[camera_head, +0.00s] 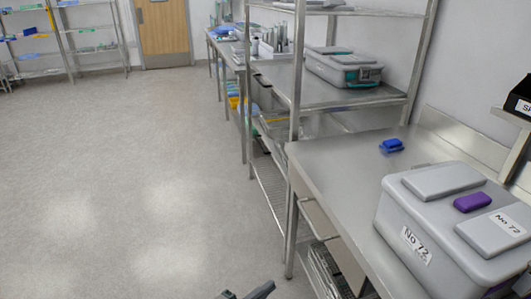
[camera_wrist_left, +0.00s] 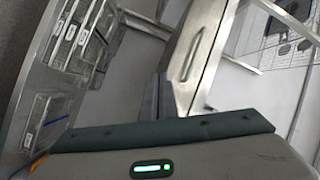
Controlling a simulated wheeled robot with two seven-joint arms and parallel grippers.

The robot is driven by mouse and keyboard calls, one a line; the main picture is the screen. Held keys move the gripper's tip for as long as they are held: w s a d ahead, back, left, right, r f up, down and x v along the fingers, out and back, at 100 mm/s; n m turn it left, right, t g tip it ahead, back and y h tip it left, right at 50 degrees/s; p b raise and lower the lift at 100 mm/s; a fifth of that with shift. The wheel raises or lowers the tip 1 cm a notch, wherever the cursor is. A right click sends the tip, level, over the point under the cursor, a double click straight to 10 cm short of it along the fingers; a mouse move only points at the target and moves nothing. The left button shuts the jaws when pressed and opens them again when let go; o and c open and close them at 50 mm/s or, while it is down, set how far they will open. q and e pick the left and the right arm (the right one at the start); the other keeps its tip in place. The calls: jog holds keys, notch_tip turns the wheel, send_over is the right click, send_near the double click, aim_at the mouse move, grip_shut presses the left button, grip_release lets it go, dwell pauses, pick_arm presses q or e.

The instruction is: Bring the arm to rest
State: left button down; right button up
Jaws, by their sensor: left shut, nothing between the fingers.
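My left gripper (camera_head: 248,292) shows only in part at the bottom edge of the head view, over open floor left of the steel counter. In the left wrist view its fingers (camera_wrist_left: 158,98) are together with nothing between them. The rest of my left arm is out of the head view. My right gripper is in neither view.
A steel counter (camera_head: 330,168) at right holds a grey container (camera_head: 440,222) labelled No 72 and a small blue object (camera_head: 391,145). A steel rack (camera_head: 295,110) with another grey container (camera_head: 343,68) stands behind. The floor (camera_head: 130,170) at left is clear.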

pick_arm(q)
jog(key=s+a+f+n+y, duration=0.4)
jog(key=s+a+f+n, duration=0.15)
jog(key=f, duration=0.55)
jog(key=s+a+f+n+y, duration=0.4)
jog(key=a+f+n, duration=0.3)
jog(key=f, duration=0.4)
jog(key=s+a+f+n+g+y, duration=0.1)
jog(key=s+a+f+n+g, duration=0.2)
jog(key=s+f, duration=0.4)
jog(key=s+a+f+n+g+y, duration=0.2)
jog(key=s+f, duration=0.5)
jog(key=s, duration=0.6)
jog(key=shift+a+n+g, duration=0.4)
jog(key=shift+n+g, duration=0.1)
jog(key=shift+n, duration=0.25)
